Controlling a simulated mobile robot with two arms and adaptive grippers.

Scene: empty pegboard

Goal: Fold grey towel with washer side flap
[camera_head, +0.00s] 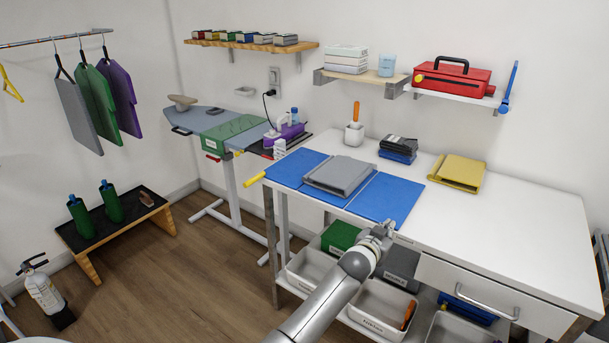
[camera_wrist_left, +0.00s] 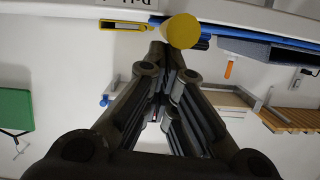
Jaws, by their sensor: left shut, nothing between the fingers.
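A grey towel (camera_head: 340,174), folded flat, lies on the middle of the blue folding board (camera_head: 391,201) on the white table. Its grey edge also shows in the left wrist view (camera_wrist_left: 243,50). Blue side flaps lie flat left and right of it. A yellow handle (camera_head: 254,180) sticks out past the table at the left flap. My left gripper (camera_head: 387,229) is at the table's front edge, beside the right flap's near corner. Its fingers are shut and empty. In the left wrist view a round yellow end (camera_wrist_left: 183,31) shows close by the fingertips (camera_wrist_left: 164,48); contact is unclear.
A yellow folded item (camera_head: 457,174), dark stacked items (camera_head: 398,148) and a cup with an orange-handled tool (camera_head: 354,133) stand on the table. White bins (camera_head: 380,311) sit below. The table's right front is clear. An ironing board (camera_head: 215,130) stands to the left.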

